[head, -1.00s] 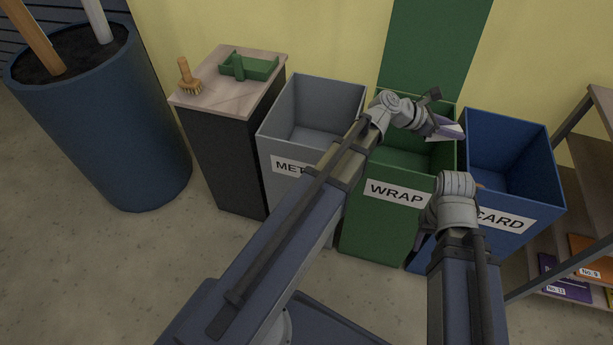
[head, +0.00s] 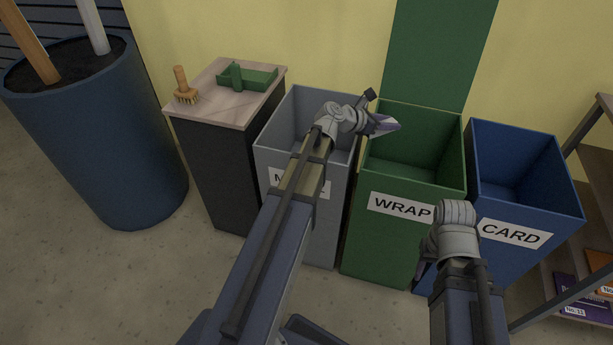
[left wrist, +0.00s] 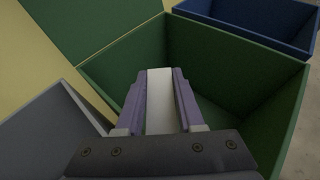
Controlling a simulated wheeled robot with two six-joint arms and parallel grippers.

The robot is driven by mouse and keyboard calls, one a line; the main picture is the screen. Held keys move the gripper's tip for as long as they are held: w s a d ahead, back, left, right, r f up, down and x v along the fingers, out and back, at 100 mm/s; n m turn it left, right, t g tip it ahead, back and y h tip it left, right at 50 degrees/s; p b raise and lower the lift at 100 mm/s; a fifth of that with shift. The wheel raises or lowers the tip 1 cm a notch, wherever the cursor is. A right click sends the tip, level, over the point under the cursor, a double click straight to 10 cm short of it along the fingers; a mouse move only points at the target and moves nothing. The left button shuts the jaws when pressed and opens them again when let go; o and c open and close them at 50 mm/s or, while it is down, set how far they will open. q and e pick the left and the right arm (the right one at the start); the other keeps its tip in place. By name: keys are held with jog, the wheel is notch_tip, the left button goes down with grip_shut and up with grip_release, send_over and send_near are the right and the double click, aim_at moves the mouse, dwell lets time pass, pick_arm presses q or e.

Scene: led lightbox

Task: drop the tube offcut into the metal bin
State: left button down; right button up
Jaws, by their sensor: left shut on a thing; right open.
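The tube offcut (left wrist: 160,100) is a white piece held between the purple-padded fingers of my left gripper (left wrist: 160,96). In the head view my left gripper (head: 388,125) is above the back left part of the green bin, near its border with the grey metal bin (head: 328,228). The metal bin is open-topped, and my left arm hides part of its opening and label. Its edge also shows at the lower left of the left wrist view (left wrist: 45,130). My right gripper (head: 455,214) is low in front of the green and blue bins; its fingers are hidden by the wrist.
The green WRAP bin (head: 385,235) stands right of the metal bin, then the blue CARD bin (head: 550,205). Left of the metal bin is a cabinet (head: 215,170) with a brush (head: 184,90) and a green tray (head: 255,79) on top. A shelf (head: 590,185) stands at far right.

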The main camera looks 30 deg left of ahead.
pick_arm(q)
jog(key=s+a+r+n+t+y+p, duration=0.1)
jog(key=a+n+y, duration=0.15)
jog(key=a, duration=0.95)
jog(key=s+a+r+n+t+y+p, duration=0.1)
jog(key=a+r+n+y, duration=0.15)
jog(key=a, duration=0.85)
notch_tip(320, 180, down, 7)
jog(key=b, duration=0.6)
jog(key=shift+a, duration=0.15)
jog(key=shift+w+r, duration=0.1)
jog(key=shift+c, duration=2.2)
grip_release()
jog(key=p+v, duration=0.3)
jog(key=v, duration=0.4)
jog(key=shift+s, duration=0.4)
